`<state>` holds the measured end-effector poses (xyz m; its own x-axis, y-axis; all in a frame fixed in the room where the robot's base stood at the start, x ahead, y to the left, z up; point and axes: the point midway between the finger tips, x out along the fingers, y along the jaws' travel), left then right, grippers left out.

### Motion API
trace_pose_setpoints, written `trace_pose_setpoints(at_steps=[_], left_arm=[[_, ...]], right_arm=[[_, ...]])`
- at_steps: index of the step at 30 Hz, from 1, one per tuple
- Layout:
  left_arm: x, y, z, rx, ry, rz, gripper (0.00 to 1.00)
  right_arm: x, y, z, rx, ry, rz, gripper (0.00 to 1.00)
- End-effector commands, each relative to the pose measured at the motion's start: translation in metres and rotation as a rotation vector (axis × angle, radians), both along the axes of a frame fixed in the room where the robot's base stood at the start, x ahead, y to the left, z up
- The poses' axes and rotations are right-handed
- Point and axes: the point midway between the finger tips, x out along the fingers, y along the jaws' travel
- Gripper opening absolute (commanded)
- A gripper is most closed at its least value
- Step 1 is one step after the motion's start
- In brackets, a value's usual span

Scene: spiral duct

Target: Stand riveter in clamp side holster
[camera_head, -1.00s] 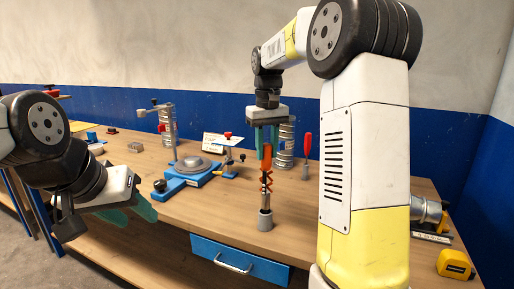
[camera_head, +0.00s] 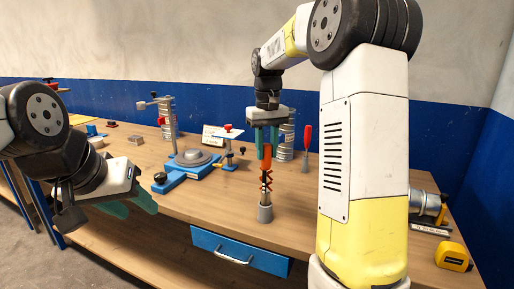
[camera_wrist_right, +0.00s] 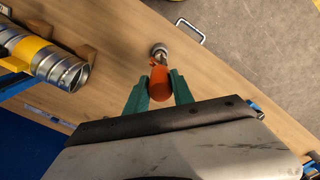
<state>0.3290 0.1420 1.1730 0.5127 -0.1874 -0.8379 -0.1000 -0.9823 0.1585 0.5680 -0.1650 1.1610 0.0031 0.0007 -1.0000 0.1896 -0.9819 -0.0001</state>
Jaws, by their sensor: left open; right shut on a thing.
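The riveter (camera_head: 266,165), a tool with an orange handle and a dark, crossed lower part, hangs upright below my right gripper (camera_head: 265,148). The gripper's teal fingers are shut on the orange handle, which also shows in the wrist view (camera_wrist_right: 160,84). My left gripper (camera_head: 142,204) is open and empty at the left, near the table's front edge.
A blue clamp fixture (camera_head: 185,177) with a round grey plate stands left of the riveter. A red-handled tool (camera_head: 307,137) stands behind right. Spiral ducts (camera_head: 286,140) stand at the back. A yellow tape measure (camera_head: 453,257) lies at right.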

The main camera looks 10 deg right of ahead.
Motion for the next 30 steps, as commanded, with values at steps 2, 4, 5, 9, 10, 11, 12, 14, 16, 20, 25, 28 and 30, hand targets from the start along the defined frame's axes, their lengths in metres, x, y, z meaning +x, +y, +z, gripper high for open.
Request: trace_pose_setpoints(at_steps=[2,4,5,9,10,11,12,14,16,20,25,28,30], left_arm=[[0.000,0.000,0.000,0.000,0.000,0.000,0.45],[0.000,0.000,0.000,0.000,0.000,0.000,0.45],[0.000,0.000,0.000,0.000,0.000,0.000,0.45],[0.000,0.000,0.000,0.000,0.000,0.000,0.45],[0.000,0.000,0.000,0.000,0.000,0.000,0.45],[0.000,0.000,0.000,0.000,0.000,0.000,0.45],[0.000,0.000,0.000,0.000,0.000,0.000,0.45],[0.000,0.000,0.000,0.000,0.000,0.000,0.45],[0.000,0.000,0.000,0.000,0.000,0.000,0.45],[0.000,0.000,0.000,0.000,0.000,0.000,0.45],[0.000,0.000,0.000,0.000,0.000,0.000,0.45],[0.000,0.000,0.000,0.000,0.000,0.000,0.45],[0.000,0.000,0.000,0.000,0.000,0.000,0.45]], right_arm=[[0.000,0.000,-0.002,0.000,-0.001,0.000,0.00],[0.000,0.000,-0.003,0.000,-0.001,0.000,0.00],[0.000,0.000,-0.004,0.000,-0.001,0.000,0.00],[0.000,0.000,-0.007,0.000,-0.001,0.000,0.00],[0.000,0.000,-0.008,0.000,-0.001,0.000,0.00],[0.000,0.000,-0.009,0.000,-0.001,0.000,0.00],[0.000,0.000,-0.010,0.000,-0.001,0.000,0.00],[0.000,0.000,-0.011,0.000,-0.001,0.000,0.00],[0.000,0.000,-0.013,0.000,-0.001,0.000,0.00],[0.000,0.000,-0.016,0.000,-0.002,0.000,0.00],[0.000,0.000,-0.018,0.000,-0.002,0.000,0.39],[0.000,0.000,-0.018,0.000,-0.001,0.000,0.54],[0.000,0.000,-0.018,0.000,-0.001,0.000,0.54]])
